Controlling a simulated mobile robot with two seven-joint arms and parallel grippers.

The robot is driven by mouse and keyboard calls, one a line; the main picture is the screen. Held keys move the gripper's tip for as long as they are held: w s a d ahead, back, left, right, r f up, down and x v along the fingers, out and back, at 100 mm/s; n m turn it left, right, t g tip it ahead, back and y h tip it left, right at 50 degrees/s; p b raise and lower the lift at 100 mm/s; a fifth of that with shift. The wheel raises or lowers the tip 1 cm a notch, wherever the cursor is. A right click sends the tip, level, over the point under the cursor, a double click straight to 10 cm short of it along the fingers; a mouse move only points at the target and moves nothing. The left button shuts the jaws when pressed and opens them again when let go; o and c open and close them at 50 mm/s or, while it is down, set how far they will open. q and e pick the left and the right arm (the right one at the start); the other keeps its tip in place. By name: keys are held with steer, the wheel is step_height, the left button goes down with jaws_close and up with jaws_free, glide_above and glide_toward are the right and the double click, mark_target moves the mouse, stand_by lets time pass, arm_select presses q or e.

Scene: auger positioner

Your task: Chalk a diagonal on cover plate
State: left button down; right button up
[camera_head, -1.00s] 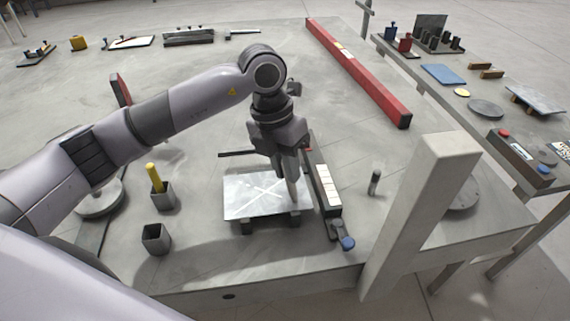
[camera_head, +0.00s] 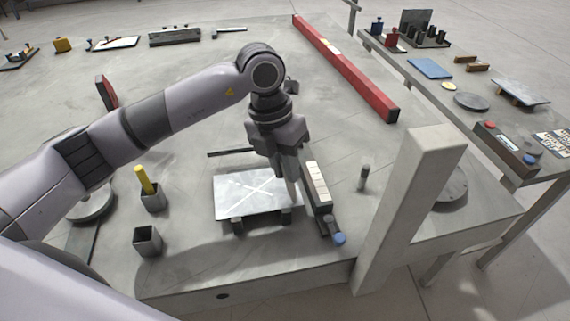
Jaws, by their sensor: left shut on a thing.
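The cover plate (camera_head: 232,205) is a pale, flat rectangle on dark supports near the table's front. White lines cross on it in an X. My left gripper (camera_head: 291,172) points down over the plate's right side. It is shut on a slim, pale stick, likely the chalk (camera_head: 293,191), mostly hidden by the fingers. The stick's lower end is close to the plate's right edge, near its front right corner. I cannot tell whether it touches the plate. My right gripper is not in view.
A bar with pale blocks (camera_head: 316,182) and a blue-ended tool (camera_head: 338,238) lie just right of the plate. Two dark cups (camera_head: 148,241) stand left, one holding a yellow stick (camera_head: 145,178). A pale post (camera_head: 412,210) rises at right. A red beam (camera_head: 350,70) lies behind.

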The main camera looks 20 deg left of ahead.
arm_select(q)
steer(key=shift+r+p, duration=0.35)
steer(key=shift+r, duration=0.2)
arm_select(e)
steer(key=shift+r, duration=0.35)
arm_select(q)
steer(key=shift+r+p, duration=1.95)
steer(key=shift+r, duration=1.1)
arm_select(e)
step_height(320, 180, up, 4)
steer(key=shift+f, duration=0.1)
arm_select(q)
steer(key=shift+f, duration=0.1)
